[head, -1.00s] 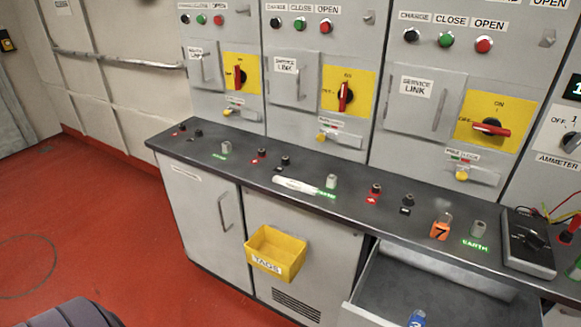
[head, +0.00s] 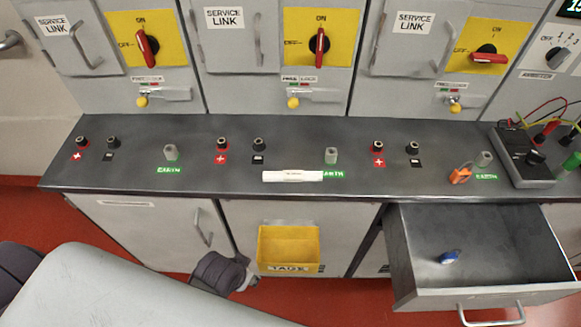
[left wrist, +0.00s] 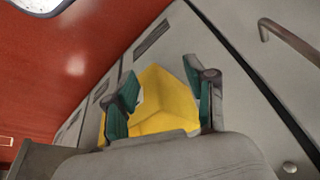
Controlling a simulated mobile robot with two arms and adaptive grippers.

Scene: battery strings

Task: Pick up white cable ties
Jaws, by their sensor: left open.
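The white cable ties (head: 292,176) appear as a slim white bundle with a small printed label, lying flat on the dark counter (head: 200,135) near its front edge, beside a green EARTH label. My left gripper (head: 248,276) is low in front of the cabinets, below the counter and just left of the yellow tag bin (head: 290,247). In the left wrist view its two teal-padded fingers (left wrist: 160,85) are apart with nothing held, and the yellow bin shows beyond and between them. The cable ties are not in the left wrist view. My right gripper is not in view.
An open drawer (head: 420,275) juts out at the right with a blue padlock (head: 450,256) in it. Terminal posts stand along the counter. An orange padlock (head: 461,174) and a black meter (head: 525,155) are at its right. The counter's front edge overhangs the cabinets.

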